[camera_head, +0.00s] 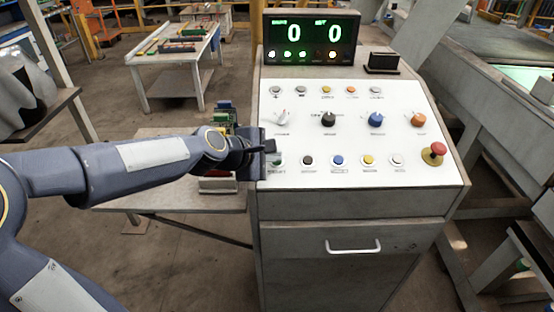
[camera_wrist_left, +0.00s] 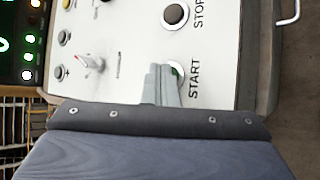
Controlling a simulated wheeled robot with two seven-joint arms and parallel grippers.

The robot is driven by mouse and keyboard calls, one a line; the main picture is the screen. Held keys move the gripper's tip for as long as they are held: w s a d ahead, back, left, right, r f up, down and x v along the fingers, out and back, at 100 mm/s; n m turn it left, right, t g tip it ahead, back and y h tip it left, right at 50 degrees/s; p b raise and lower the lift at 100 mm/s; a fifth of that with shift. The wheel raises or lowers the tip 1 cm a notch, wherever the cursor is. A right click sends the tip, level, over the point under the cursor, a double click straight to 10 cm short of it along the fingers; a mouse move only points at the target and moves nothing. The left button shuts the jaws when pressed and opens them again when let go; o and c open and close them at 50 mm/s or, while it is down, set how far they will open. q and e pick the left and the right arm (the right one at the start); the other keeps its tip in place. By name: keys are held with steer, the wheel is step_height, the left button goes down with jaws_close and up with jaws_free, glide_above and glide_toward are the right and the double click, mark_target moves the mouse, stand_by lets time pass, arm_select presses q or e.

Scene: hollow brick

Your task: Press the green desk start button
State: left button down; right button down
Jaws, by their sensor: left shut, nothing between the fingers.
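The green start button (camera_head: 277,160) is at the left end of the lower button row on the white sloped desk panel (camera_head: 430,115). In the left wrist view the green button (camera_wrist_left: 178,72) shows beside the word START, partly hidden by my fingers. My left gripper (camera_head: 270,147) is shut and empty at the panel's left edge, just by the button. In the left wrist view its fingertips (camera_wrist_left: 162,70) overlap the button's edge; I cannot tell whether they touch it. My right gripper is not in view.
A black button (camera_head: 307,160) sits to the right of the green one, then blue, yellow and white buttons. A red mushroom button (camera_head: 437,150) is at the far right. Knobs line the row above. A display (camera_head: 311,38) stands at the back, reading 0 and 0.

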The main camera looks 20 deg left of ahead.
arm_select(q)
steer(key=shift+r, duration=0.1)
steer(key=shift+s+r+p, duration=0.25)
steer(key=shift+r+p, duration=0.35)
steer(key=shift+p, duration=0.15)
steer(key=r+p, duration=0.1)
steer(key=s+r+p, duration=0.1)
steer(key=r+p, duration=0.3)
steer(key=shift+s+d, duration=0.15)
steer(key=shift+d, duration=0.1)
steer(key=shift+f, duration=0.1)
stand_by(0.4)
